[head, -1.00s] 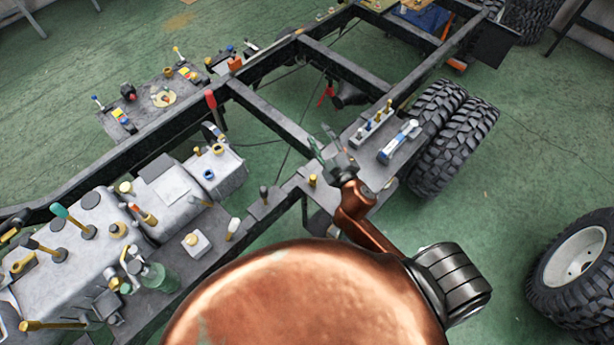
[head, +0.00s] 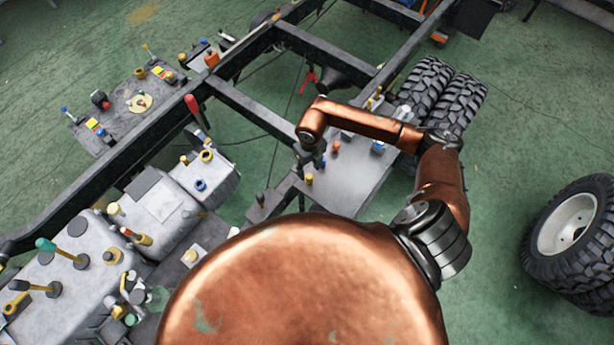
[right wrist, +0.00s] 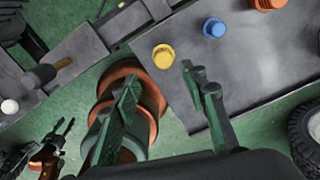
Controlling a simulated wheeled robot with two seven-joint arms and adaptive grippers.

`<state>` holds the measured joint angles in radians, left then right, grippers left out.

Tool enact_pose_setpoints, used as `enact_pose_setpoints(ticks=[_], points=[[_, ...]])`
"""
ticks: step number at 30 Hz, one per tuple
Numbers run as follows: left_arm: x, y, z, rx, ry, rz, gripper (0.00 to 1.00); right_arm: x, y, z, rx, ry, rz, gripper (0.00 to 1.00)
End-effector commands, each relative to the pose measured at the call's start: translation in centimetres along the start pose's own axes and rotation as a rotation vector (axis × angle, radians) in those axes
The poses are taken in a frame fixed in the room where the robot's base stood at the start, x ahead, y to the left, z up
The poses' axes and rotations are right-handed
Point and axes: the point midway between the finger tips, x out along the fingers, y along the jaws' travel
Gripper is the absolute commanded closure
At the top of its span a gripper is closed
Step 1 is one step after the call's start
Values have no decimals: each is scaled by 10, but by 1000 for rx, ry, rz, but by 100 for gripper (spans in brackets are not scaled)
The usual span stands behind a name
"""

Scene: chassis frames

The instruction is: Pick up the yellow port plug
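The yellow port plug (right wrist: 163,56) stands on a grey plate in the right wrist view, just beyond and between my right fingertips. In the head view it is the small yellow piece (head: 309,179) near the plate's left edge. My right gripper (right wrist: 161,84) is open and empty, with a finger on each side of the plug's line and apart from it. In the head view my right gripper (head: 309,157) hangs down close to the plug, partly hidden by my arm. My left gripper (right wrist: 57,137) shows small at the lower left of the right wrist view, its fingers apart.
A blue plug (right wrist: 214,27) and an orange plug (right wrist: 268,4) stand in line beyond the yellow one on the grey plate (right wrist: 250,75). A black frame rail (head: 262,113) and a dark-handled tool (right wrist: 40,76) lie to the left. Tyres (head: 440,95) stand right of the plate.

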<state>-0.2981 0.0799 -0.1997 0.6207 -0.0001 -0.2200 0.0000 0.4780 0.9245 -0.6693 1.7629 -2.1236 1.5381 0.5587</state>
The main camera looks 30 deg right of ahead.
Motion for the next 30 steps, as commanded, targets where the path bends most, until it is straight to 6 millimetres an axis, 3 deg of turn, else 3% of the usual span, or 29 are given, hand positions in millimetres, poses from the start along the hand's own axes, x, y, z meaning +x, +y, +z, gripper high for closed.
enact_pose_setpoints(ticks=[18,27,30], points=[[-12,0,2,-1,-4,0,60,71,-6,6,-7,8,-14,60],[-12,0,2,-1,-3,0,60,77,-7,6,-7,6,-16,60],[-12,0,2,0,-3,0,60,77,-6,6,-6,6,-15,66]])
